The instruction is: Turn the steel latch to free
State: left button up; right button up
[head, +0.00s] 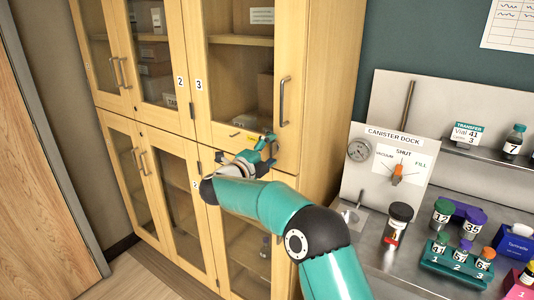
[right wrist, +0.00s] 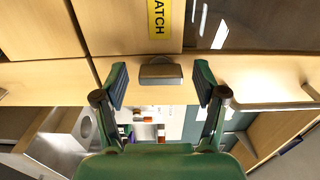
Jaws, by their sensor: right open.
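The steel latch (right wrist: 162,74) is a small grey block on the light wood cabinet front, seen in the right wrist view. It lies crosswise to the yellow label (right wrist: 159,18), on which "ATCH" can be read. My right gripper (right wrist: 161,84) is open, with one finger on each side of the latch in the picture and a gap to both; it holds nothing. In the head view my right gripper (head: 262,147) is at the front of cabinet door 3, below its glass; I cannot make out the latch there. My left gripper is not in view.
A vertical bar handle (head: 283,102) is on door 3, right of my gripper. At the right, a steel bench holds the canister dock (head: 393,138), a dark-capped canister (head: 398,223), a green vial rack (head: 457,268) and a blue box (head: 515,243).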

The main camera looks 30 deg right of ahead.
jog(key=v, duration=1.2)
jog(key=shift+f, duration=0.1)
